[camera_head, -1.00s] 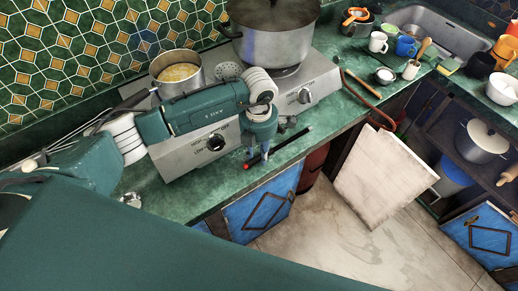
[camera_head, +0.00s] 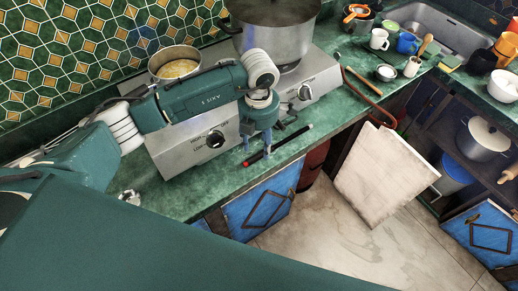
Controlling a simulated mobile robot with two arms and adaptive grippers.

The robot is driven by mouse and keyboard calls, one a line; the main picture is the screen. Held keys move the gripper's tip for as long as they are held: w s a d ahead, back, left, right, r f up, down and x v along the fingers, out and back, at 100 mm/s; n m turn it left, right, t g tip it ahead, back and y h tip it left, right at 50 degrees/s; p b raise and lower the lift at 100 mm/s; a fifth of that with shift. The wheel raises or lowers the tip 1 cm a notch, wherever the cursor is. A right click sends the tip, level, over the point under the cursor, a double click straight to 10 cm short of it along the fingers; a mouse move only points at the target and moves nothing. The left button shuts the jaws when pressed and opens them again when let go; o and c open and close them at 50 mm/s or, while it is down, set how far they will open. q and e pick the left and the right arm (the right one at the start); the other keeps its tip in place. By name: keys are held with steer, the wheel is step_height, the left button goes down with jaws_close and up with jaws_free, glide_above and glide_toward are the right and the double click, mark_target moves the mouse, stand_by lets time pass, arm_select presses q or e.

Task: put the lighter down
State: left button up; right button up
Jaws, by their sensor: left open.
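The lighter (camera_head: 288,140) is a thin black stick with a red tip. It lies slantwise on the green counter (camera_head: 196,202), in front of the hotplate (camera_head: 183,148). My left gripper (camera_head: 257,151) points down over the lighter's red-tipped half. Its fingers are apart, one on either side of the stick, and grip nothing. Whether a finger touches the lighter cannot be told. My right gripper is not in view.
A pan with yellow food (camera_head: 178,68) and a large grey pot (camera_head: 272,40) stand on the hotplate. Mugs (camera_head: 378,40) and a sink (camera_head: 440,35) are at the back right. The counter's front edge is close to the lighter.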

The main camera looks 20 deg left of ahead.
arm_select(q)
step_height(320, 180, up, 9)
steer(key=b, duration=0.1)
steer(key=shift+f+b, duration=0.2)
steer(key=shift+b, duration=0.15)
steer(key=shift+s+f, duration=0.1)
